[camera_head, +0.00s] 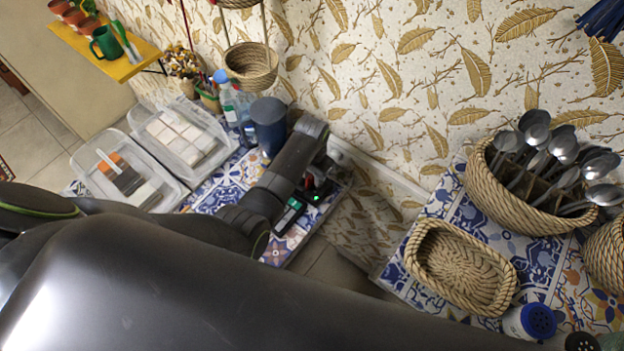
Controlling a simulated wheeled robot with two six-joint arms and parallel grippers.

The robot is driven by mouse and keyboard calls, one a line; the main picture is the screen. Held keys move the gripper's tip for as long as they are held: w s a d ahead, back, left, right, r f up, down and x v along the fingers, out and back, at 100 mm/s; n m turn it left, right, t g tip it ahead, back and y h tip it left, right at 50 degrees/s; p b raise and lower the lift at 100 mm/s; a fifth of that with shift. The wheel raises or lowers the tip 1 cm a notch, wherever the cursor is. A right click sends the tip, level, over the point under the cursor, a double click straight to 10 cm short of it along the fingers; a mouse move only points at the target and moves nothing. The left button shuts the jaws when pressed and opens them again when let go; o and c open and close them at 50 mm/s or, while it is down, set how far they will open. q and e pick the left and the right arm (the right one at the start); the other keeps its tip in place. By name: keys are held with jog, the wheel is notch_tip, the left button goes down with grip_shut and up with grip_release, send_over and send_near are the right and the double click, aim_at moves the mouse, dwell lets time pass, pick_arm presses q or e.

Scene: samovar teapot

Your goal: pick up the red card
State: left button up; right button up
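My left gripper (316,184) is at the right end of the left tiled surface, near the wall. It is small, dark and partly hidden by its own wrist, so I cannot tell whether its fingers are open or shut. A small red patch and a green light show at it; I cannot tell whether the red is a card. No red card can be clearly made out anywhere. My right gripper is not in view.
On the left tiled surface (213,192) stand two clear bins, a dark blue cup (269,124) and bottles. A gap separates it from the right tiled surface, which holds an empty wicker tray (462,267) and a spoon basket (512,211). My arm hides much of the foreground.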

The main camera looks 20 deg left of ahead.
pick_arm(q)
grip_shut()
jog(key=shift+r, duration=0.1)
notch_tip(320, 180, up, 10)
jog(key=shift+f+b, duration=0.2)
jog(key=shift+b, duration=0.25)
jog(key=shift+r+p, duration=0.45)
jog(key=shift+r, duration=0.15)
jog(key=shift+r+p, duration=2)
jog(key=shift+r, duration=0.05)
